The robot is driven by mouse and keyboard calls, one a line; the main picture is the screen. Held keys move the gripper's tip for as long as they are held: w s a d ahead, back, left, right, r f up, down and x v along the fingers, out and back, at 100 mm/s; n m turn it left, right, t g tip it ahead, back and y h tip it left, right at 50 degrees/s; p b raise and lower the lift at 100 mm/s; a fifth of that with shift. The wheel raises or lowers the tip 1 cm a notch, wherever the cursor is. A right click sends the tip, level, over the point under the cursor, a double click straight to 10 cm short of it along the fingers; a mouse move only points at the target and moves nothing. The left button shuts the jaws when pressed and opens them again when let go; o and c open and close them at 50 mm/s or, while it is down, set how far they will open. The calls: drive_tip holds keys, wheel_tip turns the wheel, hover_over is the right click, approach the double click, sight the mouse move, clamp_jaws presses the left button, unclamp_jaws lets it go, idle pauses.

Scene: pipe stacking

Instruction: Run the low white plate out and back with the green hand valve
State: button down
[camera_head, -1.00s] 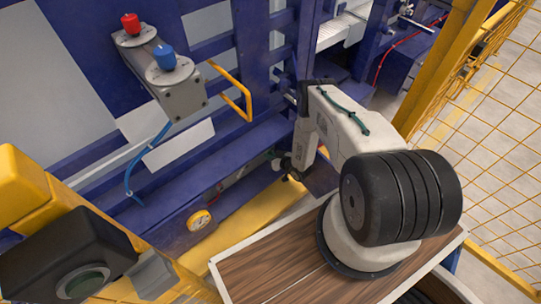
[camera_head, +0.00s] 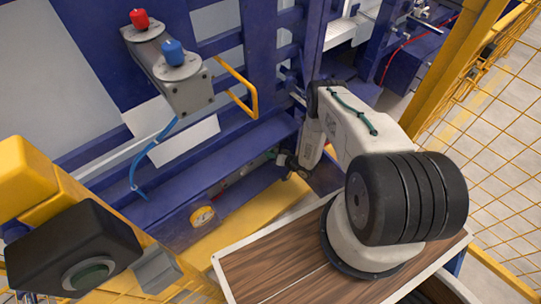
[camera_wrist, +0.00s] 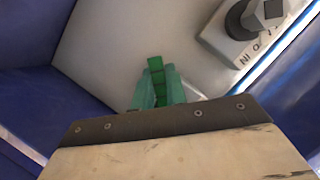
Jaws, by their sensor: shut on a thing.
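In the wrist view, a green handle (camera_wrist: 156,64), which looks like the green hand valve, stands between the teal fingers of my gripper (camera_wrist: 157,84). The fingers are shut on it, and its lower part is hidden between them. A pale grey-white surface lies behind it. In the head view my gripper (camera_head: 289,166) is small and dark, low against the blue frame, and the valve cannot be made out. A white plate (camera_head: 190,141) shows low on the blue frame, left of my arm; I cannot tell if it is the task's plate.
A grey block (camera_head: 180,85) with red and blue knobs juts out at upper left. A yellow handle (camera_head: 238,88) is beside it, and a gauge (camera_head: 203,216) sits below. Yellow mesh fencing (camera_head: 495,170) stands at right. A dark knob (camera_wrist: 262,14) is near my gripper.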

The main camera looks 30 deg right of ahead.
drive_tip(key=shift+w+r, duration=0.15)
drive_tip(key=c, duration=1.4)
unclamp_jaws()
drive_tip(key=shift+c, duration=0.2)
drive_tip(key=shift+r, duration=0.4)
wheel_tip(320, 180, up, 3)
drive_tip(key=s+a+r, duration=0.1)
drive_tip(key=s+a, duration=0.1)
drive_tip(key=s, duration=1.4)
drive_tip(key=shift+a, duration=0.2)
